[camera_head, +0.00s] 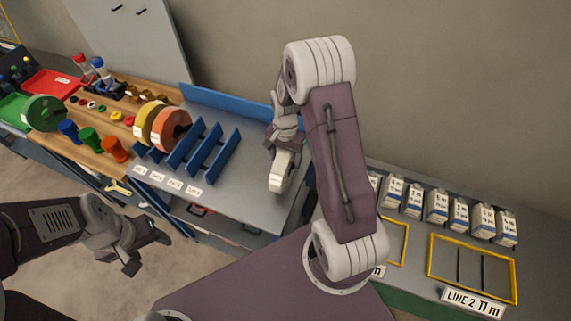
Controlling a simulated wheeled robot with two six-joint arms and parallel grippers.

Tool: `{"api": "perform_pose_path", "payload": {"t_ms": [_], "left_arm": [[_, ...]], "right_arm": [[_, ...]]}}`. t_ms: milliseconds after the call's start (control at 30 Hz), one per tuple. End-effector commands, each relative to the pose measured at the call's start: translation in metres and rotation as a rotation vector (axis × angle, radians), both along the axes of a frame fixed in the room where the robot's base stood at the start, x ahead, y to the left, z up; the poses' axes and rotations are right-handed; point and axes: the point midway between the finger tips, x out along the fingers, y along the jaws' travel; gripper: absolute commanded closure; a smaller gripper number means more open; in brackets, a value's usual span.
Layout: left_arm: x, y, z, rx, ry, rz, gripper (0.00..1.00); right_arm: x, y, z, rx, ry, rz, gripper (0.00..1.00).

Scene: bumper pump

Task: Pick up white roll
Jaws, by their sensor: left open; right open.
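The white roll (283,172) stands on edge near the right end of the grey bench (245,200). My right gripper (282,146) reaches down from above and is open at the upper part of the roll. Its fingers overlap the roll's top in this view, and I cannot tell whether they touch it. My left gripper (147,252) is open and empty, low at the left, in front of the bench and away from the roll.
A blue slotted rack (203,148) stands left of the roll, with a yellow roll (145,118) and an orange roll (170,130) beside it. A blue rail (228,104) runs along the back. Several cartons (437,205) stand at the right. Bare bench lies between rack and roll.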

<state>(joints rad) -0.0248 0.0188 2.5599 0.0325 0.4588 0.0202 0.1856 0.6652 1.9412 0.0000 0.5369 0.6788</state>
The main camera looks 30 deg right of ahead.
Motion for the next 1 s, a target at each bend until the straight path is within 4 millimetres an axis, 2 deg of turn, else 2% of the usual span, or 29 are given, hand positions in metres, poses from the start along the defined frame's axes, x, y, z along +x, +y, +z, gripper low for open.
{"api": "perform_pose_path", "payload": {"t_ms": [233, 267, 467, 500, 867, 1000], "left_arm": [[-0.0001, 0.0000, 0.0002, 0.000, 0.001, 0.000, 0.38], [-0.0001, 0.0000, 0.0002, 0.000, 0.001, 0.000, 0.38], [-0.0001, 0.0000, 0.0002, 0.000, 0.000, 0.000, 0.38], [-0.0001, 0.0000, 0.0002, 0.000, 0.000, 0.000, 0.38], [-0.0001, 0.0000, -0.0002, 0.000, 0.000, 0.000, 0.38], [-0.0001, 0.0000, -0.0039, 0.000, 0.000, 0.000, 0.38]], "right_arm": [[0.0004, 0.0002, -0.0043, -0.001, -0.002, 0.000, 0.35], [0.0004, 0.0002, -0.0043, -0.001, -0.002, 0.000, 0.40], [0.0004, 0.0002, -0.0040, -0.001, -0.002, 0.000, 0.96], [0.0003, 0.0001, -0.0040, -0.001, -0.002, 0.000, 1.00], [0.0015, -0.0002, -0.0021, -0.001, -0.005, 0.000, 1.00], [0.0020, -0.0002, 0.0051, -0.001, -0.006, 0.000, 1.00]]}}
